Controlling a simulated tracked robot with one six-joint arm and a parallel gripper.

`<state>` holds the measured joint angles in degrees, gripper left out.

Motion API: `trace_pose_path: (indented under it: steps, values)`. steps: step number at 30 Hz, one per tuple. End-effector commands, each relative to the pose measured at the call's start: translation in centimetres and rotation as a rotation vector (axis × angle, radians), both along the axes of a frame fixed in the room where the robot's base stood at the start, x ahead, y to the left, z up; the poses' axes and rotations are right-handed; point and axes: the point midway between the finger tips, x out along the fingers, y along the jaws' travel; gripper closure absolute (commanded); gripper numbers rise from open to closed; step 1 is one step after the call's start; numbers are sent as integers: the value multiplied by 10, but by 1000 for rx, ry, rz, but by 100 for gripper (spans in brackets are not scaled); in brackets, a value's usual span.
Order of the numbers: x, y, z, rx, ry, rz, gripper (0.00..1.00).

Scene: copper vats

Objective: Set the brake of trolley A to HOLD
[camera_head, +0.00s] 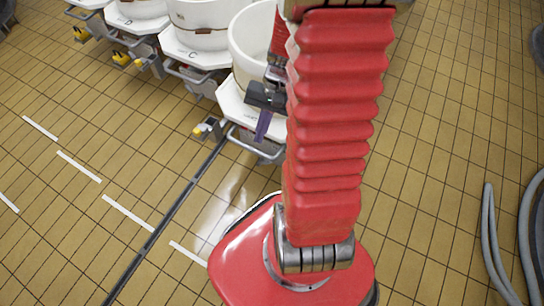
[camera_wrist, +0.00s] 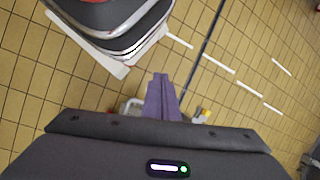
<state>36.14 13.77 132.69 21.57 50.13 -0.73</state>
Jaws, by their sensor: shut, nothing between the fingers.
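Several trolleys carrying white tubs stand in a row at the upper left in the head view. One deck reads D (camera_head: 118,40) and another reads C (camera_head: 190,55). The nearest trolley (camera_head: 240,108) is partly behind my arm and its letter is hidden, so I cannot tell whether it is A. A yellow-tipped brake part (camera_head: 198,130) sticks out low at its left side; it also shows in the wrist view (camera_wrist: 204,113). Its setting is not readable. My gripper (camera_head: 263,126), with purple fingers, is shut and empty above the nearest trolley's front edge. Its fingers show in the wrist view (camera_wrist: 160,88).
A dark floor channel (camera_head: 170,213) runs from the nearest trolley to the lower left, beside white floor dashes (camera_head: 128,213). Grey hoses (camera_head: 490,240) lie at the right. The tiled floor at left and between arm and hoses is clear.

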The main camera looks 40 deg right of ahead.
Motion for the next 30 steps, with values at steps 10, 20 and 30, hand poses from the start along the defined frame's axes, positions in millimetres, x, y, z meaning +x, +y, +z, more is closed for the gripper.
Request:
trace_pose_path:
  steps: [10,20,30]
  values:
    - [4,-20,-61,154,67,-258,100]
    - [5,-38,-123,285,115,-521,100]
    - [2,-55,-192,407,159,-810,100]
